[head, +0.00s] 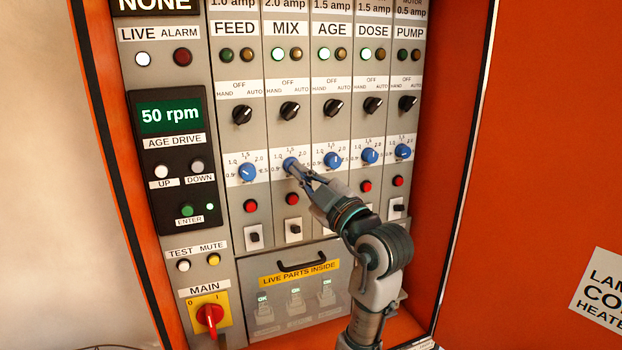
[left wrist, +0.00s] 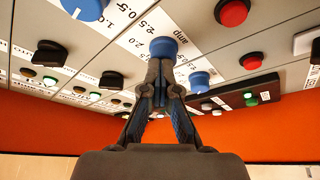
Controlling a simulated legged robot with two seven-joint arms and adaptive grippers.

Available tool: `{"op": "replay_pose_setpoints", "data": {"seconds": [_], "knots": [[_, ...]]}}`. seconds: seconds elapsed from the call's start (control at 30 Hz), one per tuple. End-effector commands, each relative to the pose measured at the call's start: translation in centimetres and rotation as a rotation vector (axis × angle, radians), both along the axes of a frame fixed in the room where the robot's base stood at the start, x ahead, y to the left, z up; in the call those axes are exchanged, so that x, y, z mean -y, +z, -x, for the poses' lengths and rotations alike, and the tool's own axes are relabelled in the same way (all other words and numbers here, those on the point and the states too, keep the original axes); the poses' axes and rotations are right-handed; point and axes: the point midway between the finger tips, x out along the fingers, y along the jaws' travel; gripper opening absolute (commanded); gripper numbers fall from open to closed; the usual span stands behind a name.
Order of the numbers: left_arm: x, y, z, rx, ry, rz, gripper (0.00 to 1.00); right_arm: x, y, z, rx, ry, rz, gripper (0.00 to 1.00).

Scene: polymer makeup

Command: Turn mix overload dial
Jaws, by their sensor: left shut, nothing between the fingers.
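The mix overload dial (head: 290,164) is a blue knob with a numbered scale, in the MIX column of the panel. My left gripper (head: 300,174) reaches up to it from the lower right, with its fingertips at the dial and partly covering it. In the left wrist view the fingers (left wrist: 159,76) are shut together with nothing between them. Their tips are right at the blue dial (left wrist: 162,46), which shows just beyond them. I cannot tell whether they touch it. My right gripper is not in view.
Similar blue dials stand close by, for FEED (head: 247,172) on the left and AGE (head: 333,161) on the right. Black selector knobs (head: 290,111) are above and red buttons (head: 292,199) below. The orange cabinet door (head: 550,150) stands open at the right.

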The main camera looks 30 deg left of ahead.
Motion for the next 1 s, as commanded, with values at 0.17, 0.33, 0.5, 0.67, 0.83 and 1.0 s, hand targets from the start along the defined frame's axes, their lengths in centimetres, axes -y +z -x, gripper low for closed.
{"op": "replay_pose_setpoints", "data": {"seconds": [0.17, 0.33, 0.5, 0.67, 0.83, 1.0], "knots": [[-0.4, -0.1, -0.25, 0.027, 0.001, 0.031, 0.0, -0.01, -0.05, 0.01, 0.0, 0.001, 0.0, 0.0], [-0.39, -0.11, -0.29, 0.035, 0.001, 0.04, 0.0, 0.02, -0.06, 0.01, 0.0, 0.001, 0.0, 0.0], [-0.41, -0.13, -0.31, 0.036, 0.001, 0.04, 0.0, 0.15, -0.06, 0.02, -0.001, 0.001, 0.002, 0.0], [-0.43, -0.14, -0.32, 0.035, 0.001, 0.04, 0.03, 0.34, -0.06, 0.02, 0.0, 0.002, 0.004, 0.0], [-0.44, -0.19, -0.31, 0.034, 0.002, 0.04, 0.45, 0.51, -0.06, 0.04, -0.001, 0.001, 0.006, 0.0], [-0.16, -0.14, -0.22, 0.036, 0.002, 0.039, 0.56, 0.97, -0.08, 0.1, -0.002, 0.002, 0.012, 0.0]]}}
